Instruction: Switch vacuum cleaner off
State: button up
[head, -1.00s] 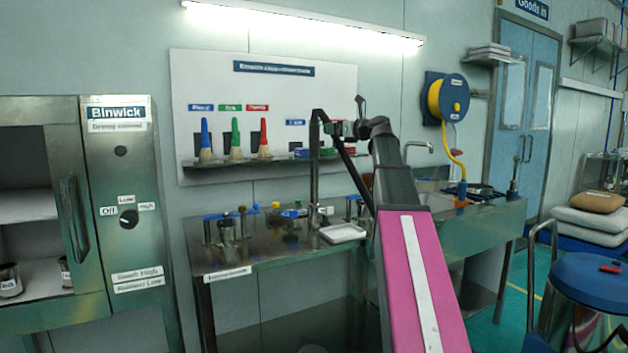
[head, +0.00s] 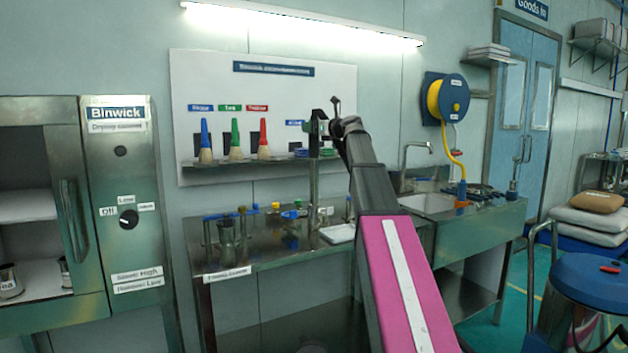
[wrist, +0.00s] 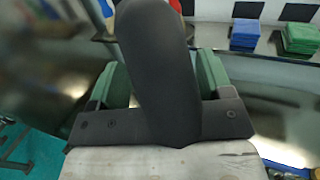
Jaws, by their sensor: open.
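A blue-topped steel drum (head: 590,285), which looks like the vacuum cleaner, stands at the right edge of the head view, partly cut off. A small red part (head: 609,268), perhaps its switch, sits on the blue lid. My gripper (head: 316,125) is far to the left of it, raised in front of the wall board above the bench. In the wrist view its green fingers (wrist: 163,80) stand apart on either side of a dark rounded shape, which hides the space between them. I see nothing held, and the drum is not in the wrist view.
A steel bench (head: 265,255) with small tools and a white tray (head: 338,233) lies below my arm. A sink (head: 425,203) is to the right. A drying cabinet (head: 125,210) stands at left. Green floor (head: 515,310) shows between sink bench and drum.

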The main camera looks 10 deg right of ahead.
grip_shut()
jog(key=shift+r, duration=0.1)
